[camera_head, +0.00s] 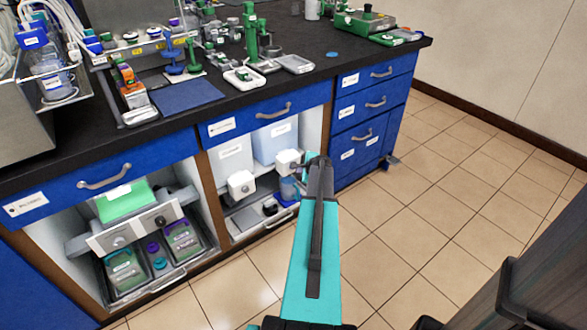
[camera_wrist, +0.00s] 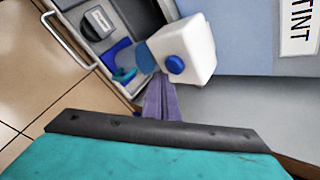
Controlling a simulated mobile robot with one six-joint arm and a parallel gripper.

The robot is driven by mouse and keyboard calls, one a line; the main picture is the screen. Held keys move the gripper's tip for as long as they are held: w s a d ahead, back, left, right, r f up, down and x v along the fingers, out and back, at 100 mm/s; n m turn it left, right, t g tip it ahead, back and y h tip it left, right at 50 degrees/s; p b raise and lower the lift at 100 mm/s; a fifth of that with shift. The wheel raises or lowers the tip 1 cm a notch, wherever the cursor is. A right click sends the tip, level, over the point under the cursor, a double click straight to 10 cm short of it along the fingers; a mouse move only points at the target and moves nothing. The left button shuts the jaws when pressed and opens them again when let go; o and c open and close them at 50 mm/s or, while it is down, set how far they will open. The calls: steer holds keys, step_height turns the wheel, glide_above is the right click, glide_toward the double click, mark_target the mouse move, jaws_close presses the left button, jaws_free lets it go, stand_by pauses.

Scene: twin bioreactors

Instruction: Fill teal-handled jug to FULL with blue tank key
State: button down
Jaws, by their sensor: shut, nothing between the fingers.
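The blue tank (camera_head: 276,143) stands on the right of the open cabinet bay, with a white tap block (camera_head: 288,161) on its front. In the wrist view the tap block (camera_wrist: 196,42) carries a round blue key (camera_wrist: 175,64). My gripper (camera_wrist: 163,84) is shut and empty, its fingertips close beside the key; I cannot tell whether they touch it. The jug (camera_head: 289,189) is below the tap, partly hidden by my arm. In the wrist view the jug's teal handle (camera_wrist: 125,74) shows beside the tap block. The jug's fill level cannot be read.
A white tank (camera_head: 233,157) with its own tap block (camera_head: 241,185) stands left of the blue one. A pull-out tray (camera_head: 272,224) with a wire handle lies below. Blue drawers (camera_head: 366,120) stand close on the right. The tiled floor (camera_head: 440,190) is clear.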

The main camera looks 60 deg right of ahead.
steer(key=shift+s+a+b, duration=0.1)
steer(key=shift+s+a, duration=0.15)
steer(key=shift+s, duration=0.55)
steer(key=shift+s+a+b, duration=0.15)
steer(key=shift+s+a, duration=0.1)
steer(key=shift+s, duration=0.5)
steer(key=shift+s+a+b, duration=0.1)
steer(key=shift+s+a, duration=0.15)
steer(key=shift+s, duration=0.55)
